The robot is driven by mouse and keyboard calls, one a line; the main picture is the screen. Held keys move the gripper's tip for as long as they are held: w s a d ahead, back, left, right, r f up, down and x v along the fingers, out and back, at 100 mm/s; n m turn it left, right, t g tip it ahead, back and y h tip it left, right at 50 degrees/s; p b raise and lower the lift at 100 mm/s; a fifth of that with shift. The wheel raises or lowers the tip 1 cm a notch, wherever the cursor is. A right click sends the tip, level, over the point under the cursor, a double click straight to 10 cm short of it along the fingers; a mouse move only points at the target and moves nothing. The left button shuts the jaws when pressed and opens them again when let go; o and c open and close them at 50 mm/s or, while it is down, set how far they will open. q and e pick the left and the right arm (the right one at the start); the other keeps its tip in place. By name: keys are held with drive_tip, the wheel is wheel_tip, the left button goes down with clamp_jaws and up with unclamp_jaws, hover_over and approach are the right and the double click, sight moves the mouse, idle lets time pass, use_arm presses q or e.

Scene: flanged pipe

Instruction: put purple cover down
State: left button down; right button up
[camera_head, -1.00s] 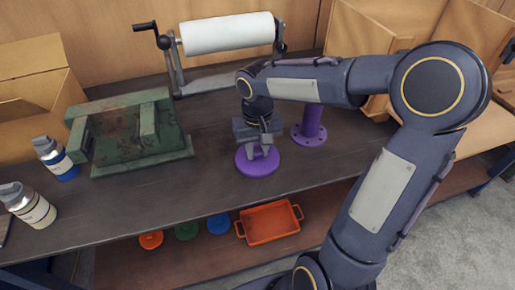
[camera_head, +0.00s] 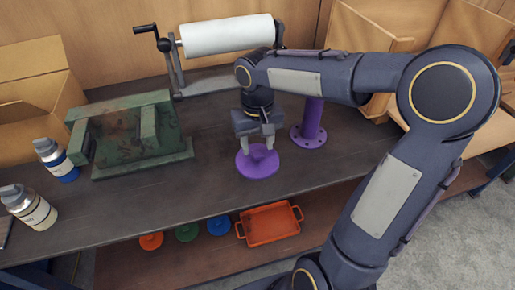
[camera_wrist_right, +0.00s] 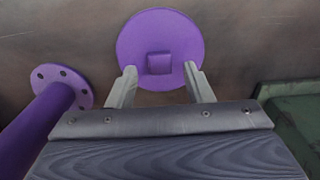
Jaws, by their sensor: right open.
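The purple cover (camera_head: 257,163) is a round disc with a small square knob, lying flat on the dark workbench (camera_head: 215,195). It also shows in the right wrist view (camera_wrist_right: 160,30), with its knob between and beyond the fingertips. My right gripper (camera_head: 258,138) is just above the cover, open and empty; its two fingers show apart in the wrist view (camera_wrist_right: 160,82). The purple flanged pipe (camera_head: 311,125) stands upright on the bench to the right of the cover, partly hidden behind my right arm. My left gripper is not in view.
A green vise (camera_head: 130,135) stands left of the cover, with a white paper roll (camera_head: 227,33) behind. Two bottles (camera_head: 55,160) (camera_head: 28,206) are at the far left. An orange tray (camera_head: 270,225) and several coloured discs (camera_head: 187,232) lie on the lower shelf. The bench front is clear.

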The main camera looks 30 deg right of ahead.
sight(258, 153)
wheel_tip(258, 153, up, 9)
drive_tip(key=s+a+f+t+y, duration=0.2)
drive_tip(key=s+f, duration=0.1)
drive_tip(key=s, duration=0.5)
drive_tip(key=s+a+f+n+t+y, duration=0.1)
drive_tip(key=s+a+f+t, duration=0.2)
drive_tip(key=s, duration=0.5)
drive_tip(key=shift+s+f+t+y+p, duration=0.3)
drive_tip(key=shift+s+f+y+p, duration=0.1)
drive_tip(key=shift+f+p, duration=0.05)
wheel_tip(258, 153, up, 4)
drive_tip(key=p, duration=0.3)
drive_tip(key=shift+f+p, duration=0.1)
drive_tip(key=shift+p, duration=0.3)
